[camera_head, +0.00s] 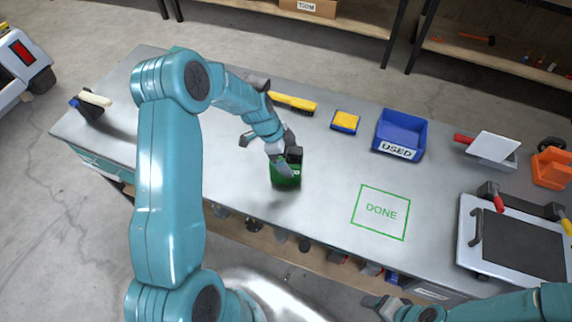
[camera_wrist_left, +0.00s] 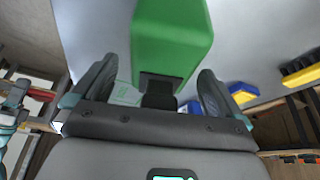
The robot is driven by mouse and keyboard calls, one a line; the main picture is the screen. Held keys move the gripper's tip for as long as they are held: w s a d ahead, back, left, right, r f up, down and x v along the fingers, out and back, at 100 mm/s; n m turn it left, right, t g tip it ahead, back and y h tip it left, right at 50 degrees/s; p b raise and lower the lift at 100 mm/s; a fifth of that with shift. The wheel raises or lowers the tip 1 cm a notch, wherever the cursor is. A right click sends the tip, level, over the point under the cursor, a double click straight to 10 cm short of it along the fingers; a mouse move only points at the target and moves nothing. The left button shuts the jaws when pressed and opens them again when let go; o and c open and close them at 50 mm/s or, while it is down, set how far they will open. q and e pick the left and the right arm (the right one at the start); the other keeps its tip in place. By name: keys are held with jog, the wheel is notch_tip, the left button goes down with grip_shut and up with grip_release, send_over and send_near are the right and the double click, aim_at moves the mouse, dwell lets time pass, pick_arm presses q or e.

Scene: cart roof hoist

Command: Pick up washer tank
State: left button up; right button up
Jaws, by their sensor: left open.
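The washer tank is a green block-like container (camera_head: 286,177) with a dark cap, standing on the grey workbench (camera_head: 330,165) near its front edge. My left gripper (camera_head: 283,152) is at the top of the tank and partly covers it. In the left wrist view the tank (camera_wrist_left: 172,35) lies ahead, with its black cap (camera_wrist_left: 160,92) between the two spread fingers. Gaps show between the fingers and the cap. My right gripper (camera_head: 380,305) is low at the bottom of the head view, apart from the tank; its jaw opening is unclear.
A green DONE outline (camera_head: 381,211) is bare, right of the tank. Behind are a yellow brush (camera_head: 292,102), a yellow-blue sponge (camera_head: 346,121) and a blue USED bin (camera_head: 402,132). A framed dark panel (camera_head: 520,242) and a scraper (camera_head: 490,148) occupy the right side.

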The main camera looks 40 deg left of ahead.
pick_arm(q)
jog(key=c, duration=1.5)
jog(key=shift+c, duration=1.2)
jog(key=shift+w+r, duration=0.1)
jog(key=shift+w, duration=0.05)
